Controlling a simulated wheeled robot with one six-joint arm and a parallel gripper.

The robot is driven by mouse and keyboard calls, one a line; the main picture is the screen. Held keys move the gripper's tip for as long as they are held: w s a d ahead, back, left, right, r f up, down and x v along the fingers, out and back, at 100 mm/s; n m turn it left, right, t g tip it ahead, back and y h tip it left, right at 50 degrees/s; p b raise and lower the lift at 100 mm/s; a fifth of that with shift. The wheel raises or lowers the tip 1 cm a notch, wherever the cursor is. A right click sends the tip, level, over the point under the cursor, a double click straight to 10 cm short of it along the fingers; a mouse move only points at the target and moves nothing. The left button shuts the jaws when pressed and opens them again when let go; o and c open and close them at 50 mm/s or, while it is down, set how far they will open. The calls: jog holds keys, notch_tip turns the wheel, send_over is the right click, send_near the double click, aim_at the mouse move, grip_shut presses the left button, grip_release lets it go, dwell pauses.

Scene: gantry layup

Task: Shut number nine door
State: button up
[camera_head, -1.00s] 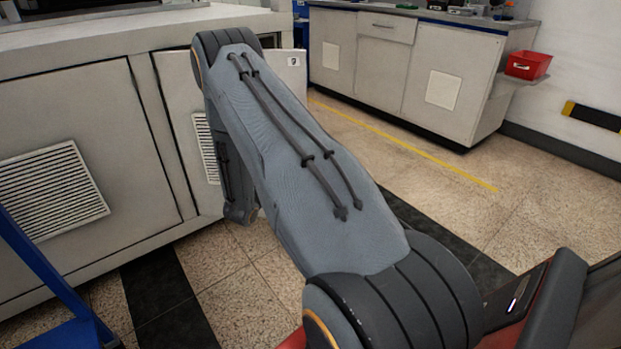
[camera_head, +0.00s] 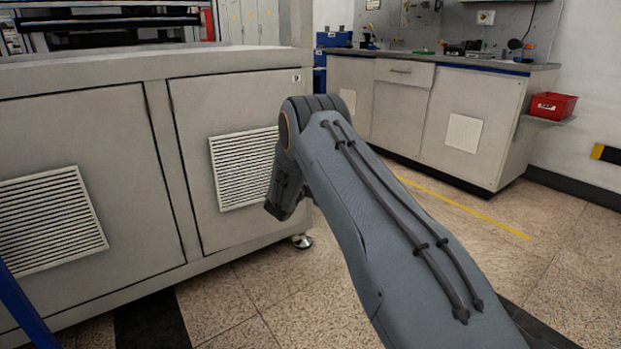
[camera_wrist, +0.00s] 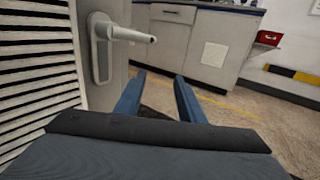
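The number nine door (camera_head: 190,125) is a grey cabinet panel with a white louvred vent and a small "9" label at its top right corner. In the head view it looks flush or nearly flush with the cabinet front; a small gap cannot be ruled out. Its lever handle (camera_wrist: 101,45) shows in the wrist view and is hidden behind my arm in the head view. My gripper (camera_wrist: 158,95) has its two blue fingers apart with nothing between them. It is below and right of the handle in the picture, not holding it.
The grey cabinet (camera_head: 160,65) carries another vented door (camera_head: 115,130) at left. Across the aisle stands a workbench (camera_head: 400,110) with a red bin (camera_head: 553,105) at its right end. A blue frame (camera_head: 20,310) is at lower left. Speckled floor (camera_head: 480,220) is open at right.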

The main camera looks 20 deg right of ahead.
jog(key=w+a+p+v, duration=0.1)
jog(key=p+v, duration=0.1)
jog(key=v, duration=0.7)
jog(key=shift+a+p, duration=0.25)
jog(key=shift+p, duration=0.05)
jog(key=shift+w+r, duration=0.1)
jog(key=shift+w, duration=0.05)
jog(key=s+a+r+m+g+y, duration=0.45)
jog(key=s+a+m, duration=0.4)
jog(key=s, duration=1.15)
jog(key=s+a+r+m+g+y, duration=0.5)
jog(key=s+a, duration=0.7)
jog(key=s, duration=0.8)
jog(key=s+a+r+m+g+y, duration=0.4)
jog(key=s+a+m, duration=0.5)
jog(key=s, duration=1.1)
jog(key=d+r+m+p, duration=0.2)
jog(key=d+r+p, duration=0.8)
jog(key=p, duration=0.6)
jog(key=d+r+m+p, duration=0.2)
jog(key=d+r+p, duration=0.8)
jog(key=r+p, duration=0.5)
jog(key=shift+m+h+p, duration=0.35)
jog(key=shift+h+p, duration=0.1)
jog(key=shift+p, duration=0.2)
